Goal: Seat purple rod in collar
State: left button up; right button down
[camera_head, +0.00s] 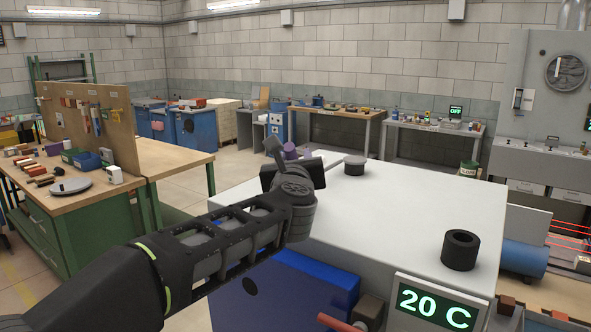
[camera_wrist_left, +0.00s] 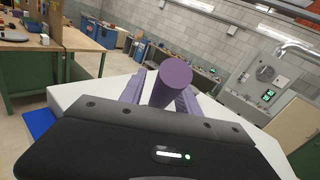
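A purple rod (camera_head: 290,150) shows just beyond my left gripper in the head view, near the far left part of the white table. In the left wrist view the rod (camera_wrist_left: 172,82) stands between the two fingers of my left gripper (camera_wrist_left: 162,95), its round end facing the camera. The fingers lie close along both its sides. The rod's lower end is hidden. A black hollow collar (camera_head: 460,250) stands upright on the white table at the right front, its hole open at the top and apart from the gripper. My right gripper is not in view.
The white table top (camera_head: 410,205) is clear between the rod and the collar. A short dark cylinder (camera_head: 355,165) stands at its far edge. A display reading 20 C (camera_head: 436,305) is at the front edge. A wooden workbench (camera_head: 165,160) is at the left.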

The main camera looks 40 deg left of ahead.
pick_arm(q)
grip_shut()
dwell(0.3)
jog(key=shift+r, duration=0.1)
notch_tip(320, 180, up, 10)
jog(key=p, duration=0.2)
dwell(0.5)
dwell(0.7)
